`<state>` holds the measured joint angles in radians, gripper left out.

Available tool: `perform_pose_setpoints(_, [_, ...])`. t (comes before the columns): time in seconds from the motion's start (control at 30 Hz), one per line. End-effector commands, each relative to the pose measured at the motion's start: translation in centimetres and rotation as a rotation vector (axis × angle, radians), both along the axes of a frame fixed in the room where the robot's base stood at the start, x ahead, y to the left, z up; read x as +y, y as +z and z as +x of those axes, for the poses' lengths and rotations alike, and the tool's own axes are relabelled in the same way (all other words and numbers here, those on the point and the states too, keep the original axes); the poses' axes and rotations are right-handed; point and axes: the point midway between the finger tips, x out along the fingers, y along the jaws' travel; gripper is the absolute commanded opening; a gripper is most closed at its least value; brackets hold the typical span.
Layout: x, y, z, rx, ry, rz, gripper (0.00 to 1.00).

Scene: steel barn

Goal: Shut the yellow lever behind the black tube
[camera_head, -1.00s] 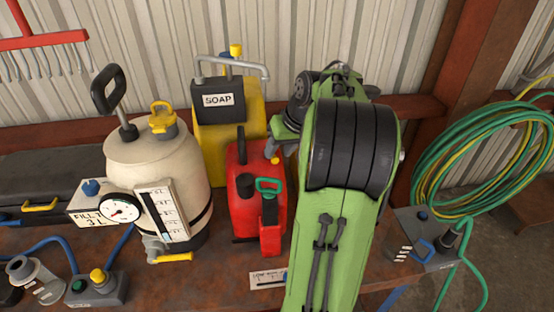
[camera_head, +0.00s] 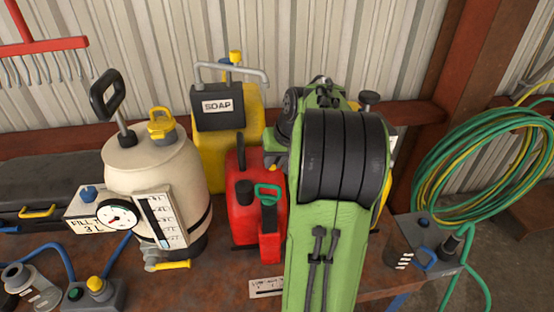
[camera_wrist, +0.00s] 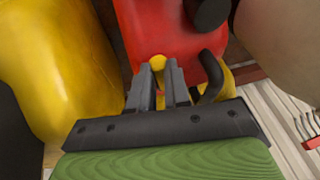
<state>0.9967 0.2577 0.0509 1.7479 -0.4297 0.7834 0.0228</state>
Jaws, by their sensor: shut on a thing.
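In the wrist view the red can (camera_wrist: 160,25) stands beyond my gripper (camera_wrist: 158,72). A small yellow piece (camera_wrist: 157,62), which looks like the yellow lever, shows between the fingertips, and the fingers are shut on it. A curved black tube (camera_wrist: 211,75) rises just right of the fingers, apart from them. In the head view the red can (camera_head: 245,205) shows its front, with a black tube (camera_head: 240,152) on top. My green arm covers the can's right side there, so the lever and my fingertips are hidden.
A yellow soap container (camera_head: 215,155) stands behind the red can. A cream tank (camera_head: 150,175) with a gauge stands to its left. Another yellow body (camera_wrist: 50,75) fills the wrist view's left side. A grey box (camera_head: 430,245) and coiled green hose (camera_head: 480,165) are at right.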

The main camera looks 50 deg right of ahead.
Motion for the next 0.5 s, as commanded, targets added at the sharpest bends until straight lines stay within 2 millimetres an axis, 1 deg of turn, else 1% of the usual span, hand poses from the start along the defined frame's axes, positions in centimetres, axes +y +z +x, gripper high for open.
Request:
perform_pose_setpoints(0.1, [0.55, -0.09, 0.35, -0.002, -0.105, -0.005, 0.00])
perform_pose_setpoints(0.17, [0.62, -0.08, 0.40, -0.004, -0.134, -0.003, 0.00])
perform_pose_setpoints(0.43, [0.58, -0.01, 0.37, -0.003, -0.144, -0.003, 0.00])
perform_pose_setpoints(0.47, [0.58, -0.01, 0.37, -0.003, -0.144, -0.003, 0.21])
perform_pose_setpoints(0.5, [0.58, 0.00, 0.36, -0.002, -0.143, -0.003, 0.28])
